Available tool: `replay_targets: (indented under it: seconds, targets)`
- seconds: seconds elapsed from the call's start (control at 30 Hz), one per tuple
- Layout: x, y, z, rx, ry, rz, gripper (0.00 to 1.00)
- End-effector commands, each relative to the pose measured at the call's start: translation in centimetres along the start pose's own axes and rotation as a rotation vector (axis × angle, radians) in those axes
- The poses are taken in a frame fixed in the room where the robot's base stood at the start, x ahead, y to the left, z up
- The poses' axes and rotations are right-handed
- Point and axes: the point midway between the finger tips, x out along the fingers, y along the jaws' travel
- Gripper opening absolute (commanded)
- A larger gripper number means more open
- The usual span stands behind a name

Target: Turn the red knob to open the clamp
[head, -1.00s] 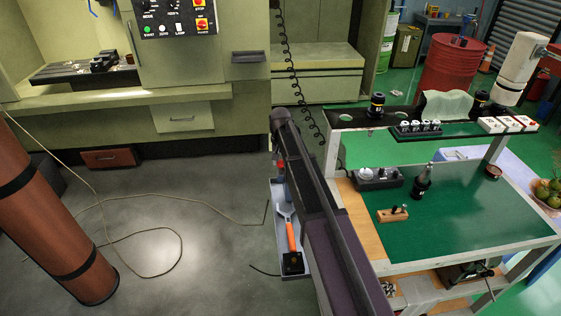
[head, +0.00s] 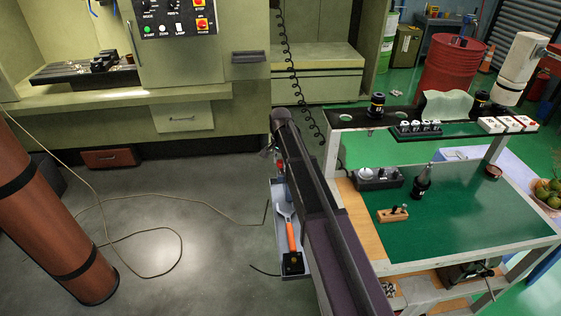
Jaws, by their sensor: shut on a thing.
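A small patch of red, which looks like the red knob (head: 279,168), shows at the left edge of my dark arm, above the grey side tray. A small grey part of my gripper (head: 267,152) sticks out left of the arm, right by the red patch. The gripper is shut on the knob, though its fingertips are mostly hidden behind my arm. The clamp itself is hidden by the arm, so I cannot tell how far its jaws are apart.
The side tray (head: 275,204) holds an orange-handled tool (head: 290,236) and a small black-and-yellow item (head: 292,263). The cart's green top (head: 470,218) carries a dark bottle (head: 421,182) and a wooden block (head: 393,215). Floor on the left has a loose cable (head: 150,274).

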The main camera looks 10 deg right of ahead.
Motion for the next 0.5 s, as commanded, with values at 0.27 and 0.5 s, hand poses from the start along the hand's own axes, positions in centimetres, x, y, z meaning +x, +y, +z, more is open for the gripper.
replay_targets:
  seconds: [0.27,0.5]
  targets:
    - [0.03,0.13,0.03,-0.001,-0.001,0.003,0.74]
    - [0.02,0.06,0.02,-0.001,0.0,0.001,0.76]
